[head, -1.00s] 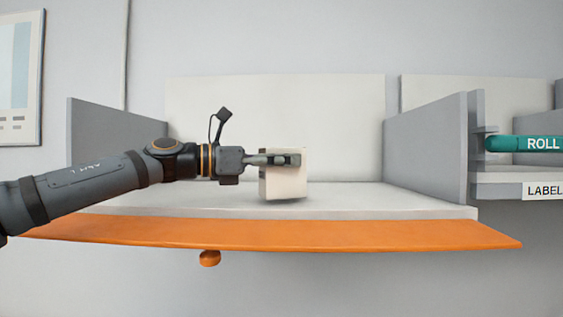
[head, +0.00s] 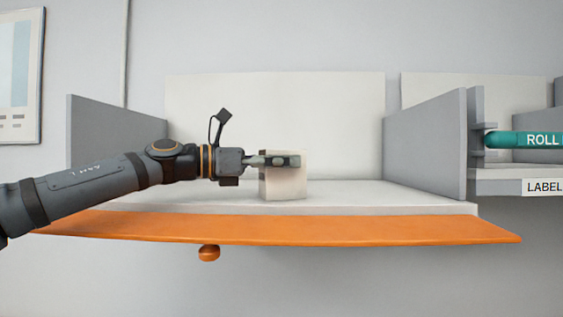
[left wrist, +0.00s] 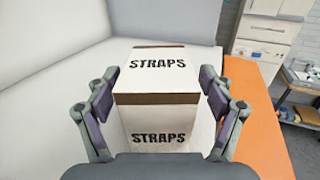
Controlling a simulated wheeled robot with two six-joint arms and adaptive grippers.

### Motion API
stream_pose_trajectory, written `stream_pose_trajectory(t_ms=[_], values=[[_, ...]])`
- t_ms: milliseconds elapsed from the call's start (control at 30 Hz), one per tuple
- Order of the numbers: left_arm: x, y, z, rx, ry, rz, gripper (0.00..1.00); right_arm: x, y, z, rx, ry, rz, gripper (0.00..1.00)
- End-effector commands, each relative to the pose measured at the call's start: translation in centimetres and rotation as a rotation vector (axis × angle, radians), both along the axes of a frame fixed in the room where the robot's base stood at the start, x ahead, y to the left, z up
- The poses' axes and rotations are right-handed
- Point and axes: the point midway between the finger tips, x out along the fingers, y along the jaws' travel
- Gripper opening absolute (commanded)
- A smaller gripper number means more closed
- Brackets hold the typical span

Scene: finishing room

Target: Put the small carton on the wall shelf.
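The small carton (head: 284,181), off-white with a brown tape band, stands upright on the pale board of the wall shelf (head: 390,199). In the left wrist view the carton (left wrist: 157,120) reads "STRAPS" on its top and near face. My left gripper (head: 281,160) reaches in from the left at the carton's upper part. In the left wrist view the left gripper (left wrist: 160,100) has one finger on each side of the carton, with narrow gaps showing, so it looks open around it. My right gripper is in neither view.
An orange flap (head: 280,229) with a round knob (head: 209,253) runs along the shelf's front. Grey side panels (head: 428,146) bound the shelf. Board right of the carton is clear. A teal roll (head: 525,139) lies in the neighbouring bay, above a "LABEL" plate (head: 543,187).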

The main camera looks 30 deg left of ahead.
Motion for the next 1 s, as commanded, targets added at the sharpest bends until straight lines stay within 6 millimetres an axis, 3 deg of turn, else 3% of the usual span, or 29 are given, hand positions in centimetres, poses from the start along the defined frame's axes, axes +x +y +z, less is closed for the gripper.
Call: stream_pose_trajectory(t_ms=[300, 700, 1000], values=[[0.0, 0.1, 0.4, 0.004, 0.002, 0.002, 0.82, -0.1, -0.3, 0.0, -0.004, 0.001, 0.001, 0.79], [0.1, 0.0, 8.3, 0.004, -0.001, 0.004, 0.82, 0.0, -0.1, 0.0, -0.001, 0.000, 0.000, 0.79], [0.0, 0.0, 10.0, 0.000, 0.000, -0.001, 0.82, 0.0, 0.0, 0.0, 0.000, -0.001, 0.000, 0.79]])
